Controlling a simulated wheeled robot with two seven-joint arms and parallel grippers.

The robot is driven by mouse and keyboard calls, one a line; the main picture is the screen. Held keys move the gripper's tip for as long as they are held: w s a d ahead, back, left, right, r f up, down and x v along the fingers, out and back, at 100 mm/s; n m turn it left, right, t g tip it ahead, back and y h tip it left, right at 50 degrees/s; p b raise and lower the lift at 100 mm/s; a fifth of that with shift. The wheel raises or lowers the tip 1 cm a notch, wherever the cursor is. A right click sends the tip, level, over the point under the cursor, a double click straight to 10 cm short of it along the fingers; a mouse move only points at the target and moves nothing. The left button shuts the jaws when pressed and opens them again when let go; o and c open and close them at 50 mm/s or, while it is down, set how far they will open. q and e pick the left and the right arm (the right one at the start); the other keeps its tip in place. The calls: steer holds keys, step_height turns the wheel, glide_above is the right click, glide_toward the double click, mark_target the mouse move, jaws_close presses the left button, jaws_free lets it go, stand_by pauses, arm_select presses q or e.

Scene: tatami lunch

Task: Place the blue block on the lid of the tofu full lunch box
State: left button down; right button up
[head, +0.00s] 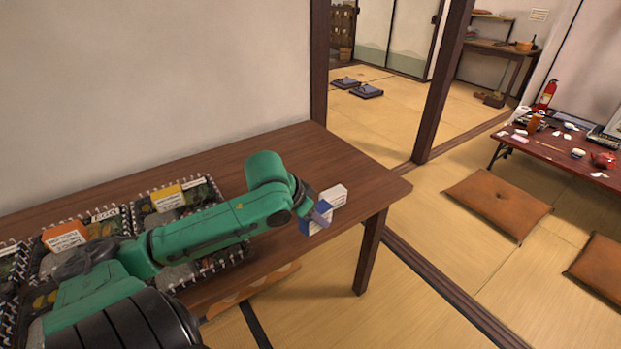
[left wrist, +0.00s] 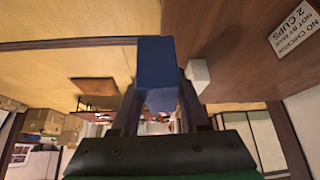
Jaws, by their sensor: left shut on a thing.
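My left gripper (head: 321,211) is shut on the blue block (head: 315,225), near the right end of the wooden table. In the left wrist view the blue block (left wrist: 156,65) sits between the two fingers (left wrist: 160,95). Several lunch boxes with dark, spiky-edged lids stand on the left of the table, such as one (head: 172,198) at the back and one (head: 85,231) at the left. My left arm covers part of them. I cannot tell which one is full of tofu. My right gripper is not in view.
A white block (head: 333,194) stands on the table (head: 350,167) beside the gripper. A white label with text (left wrist: 292,28) shows in the left wrist view. The back middle of the table is clear.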

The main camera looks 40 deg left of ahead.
arm_select(q)
steer(key=s+d+f, duration=0.3)
steer(key=d+f, duration=0.1)
steer(key=f, duration=0.3)
steer(key=s+d+f+n, duration=0.1)
steer(key=s+d+f, duration=0.3)
steer(key=f, duration=0.3)
steer(key=s+d+f+n+y, duration=0.1)
steer(key=s+d+f, duration=0.3)
steer(key=d+f, duration=0.2)
step_height(320, 180, down, 2)
steer(key=shift+d, duration=0.15)
